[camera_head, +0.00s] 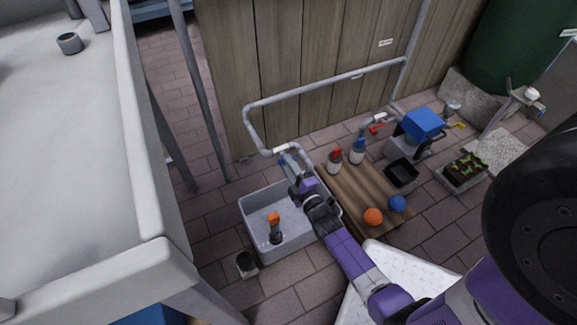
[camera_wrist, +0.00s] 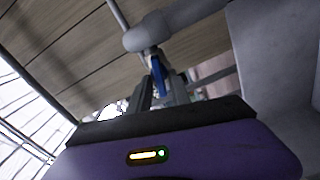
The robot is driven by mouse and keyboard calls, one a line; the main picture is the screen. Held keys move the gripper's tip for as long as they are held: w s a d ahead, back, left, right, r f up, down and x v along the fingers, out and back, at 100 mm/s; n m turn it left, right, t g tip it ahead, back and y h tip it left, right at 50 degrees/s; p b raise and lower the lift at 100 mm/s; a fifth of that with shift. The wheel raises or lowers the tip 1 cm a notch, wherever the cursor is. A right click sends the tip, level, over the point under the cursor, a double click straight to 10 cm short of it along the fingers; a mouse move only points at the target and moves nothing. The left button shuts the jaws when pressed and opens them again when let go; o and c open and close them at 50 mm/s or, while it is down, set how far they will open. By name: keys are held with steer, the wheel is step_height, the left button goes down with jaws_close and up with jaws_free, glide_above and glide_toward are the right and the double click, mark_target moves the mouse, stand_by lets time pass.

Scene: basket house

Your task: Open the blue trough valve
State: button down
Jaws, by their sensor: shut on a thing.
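The blue trough valve handle (camera_wrist: 158,75) shows in the wrist view between my gripper's two fingers, below a grey pipe fitting (camera_wrist: 150,33). In the head view a small piece of the blue handle (camera_head: 282,160) shows at the pipe end above the grey trough (camera_head: 255,203). My gripper (camera_head: 290,170) reaches over the trough's back edge to the valve. In the wrist view my gripper (camera_wrist: 160,92) is shut on the blue handle. The fingers hide part of the handle, and its exact angle is hard to tell.
An orange-topped bottle (camera_head: 275,230) stands in the trough. A grey pipe (camera_head: 325,83) runs along the wooden fence. A pale table (camera_head: 70,170) fills the left.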

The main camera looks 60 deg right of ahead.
steer(key=shift+f+n+b, duration=0.15)
steer(key=shift+n+b, duration=0.2)
steer(key=shift+n, duration=0.95)
steer(key=c, duration=1.5)
jaws_free()
steer(key=p+v, duration=0.2)
steer(key=v, duration=0.6)
